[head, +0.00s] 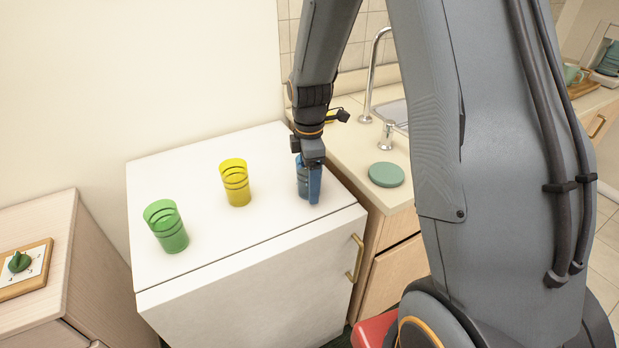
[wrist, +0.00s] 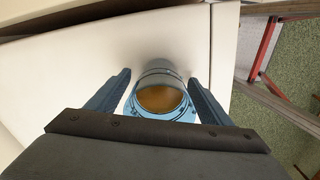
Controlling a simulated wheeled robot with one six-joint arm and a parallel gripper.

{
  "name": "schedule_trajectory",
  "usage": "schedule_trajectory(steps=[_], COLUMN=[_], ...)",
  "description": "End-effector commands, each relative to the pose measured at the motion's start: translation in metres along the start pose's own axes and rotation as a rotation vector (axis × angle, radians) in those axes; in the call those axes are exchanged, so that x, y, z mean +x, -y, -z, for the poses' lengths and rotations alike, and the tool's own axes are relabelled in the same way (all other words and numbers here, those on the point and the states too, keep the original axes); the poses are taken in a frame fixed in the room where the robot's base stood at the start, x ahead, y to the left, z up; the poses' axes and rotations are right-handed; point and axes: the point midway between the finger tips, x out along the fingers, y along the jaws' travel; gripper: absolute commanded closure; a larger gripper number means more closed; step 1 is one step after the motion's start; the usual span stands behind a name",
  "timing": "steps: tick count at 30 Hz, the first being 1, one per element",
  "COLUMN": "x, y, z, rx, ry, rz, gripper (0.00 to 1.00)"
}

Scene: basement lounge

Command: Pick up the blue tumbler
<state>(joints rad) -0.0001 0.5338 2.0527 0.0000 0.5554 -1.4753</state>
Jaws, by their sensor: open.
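The blue tumbler (head: 301,183) stands on the white cabinet top, near its right side. My gripper (head: 310,185) is pointed down over it and hides part of it in the head view. In the wrist view the tumbler (wrist: 160,90) lies between the two blue fingers of my gripper (wrist: 160,92), with a gap on each side. The jaws are open. The tumbler's open mouth faces the wrist camera and brownish colour shows inside.
A yellow tumbler (head: 235,183) and a green tumbler (head: 166,226) stand to the left on the white cabinet (head: 200,278). A counter with a green round lid-like disc (head: 386,174) and a faucet (head: 373,75) is at right. A red frame (wrist: 266,50) shows beside the cabinet.

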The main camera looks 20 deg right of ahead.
Motion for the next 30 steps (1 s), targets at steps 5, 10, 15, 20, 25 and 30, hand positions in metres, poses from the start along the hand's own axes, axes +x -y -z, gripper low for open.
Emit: schedule_trajectory(steps=[5, 10, 15, 20, 25, 30], x=[0.001, 0.001, 0.001, 0.001, -0.003, -0.022], y=[0.000, 0.000, 0.000, 0.000, -0.001, -0.002], z=[0.000, 0.000, 0.000, 0.000, 0.000, 0.000], rx=[0.000, 0.000, 0.000, 0.000, 0.000, 0.000], ry=[0.000, 0.000, 0.000, 0.000, 0.000, -0.001], rz=[0.000, 0.000, 0.000, -0.001, -0.003, -0.006], gripper=[0.26, 0.45, 0.74, 0.82, 0.82, 0.82])
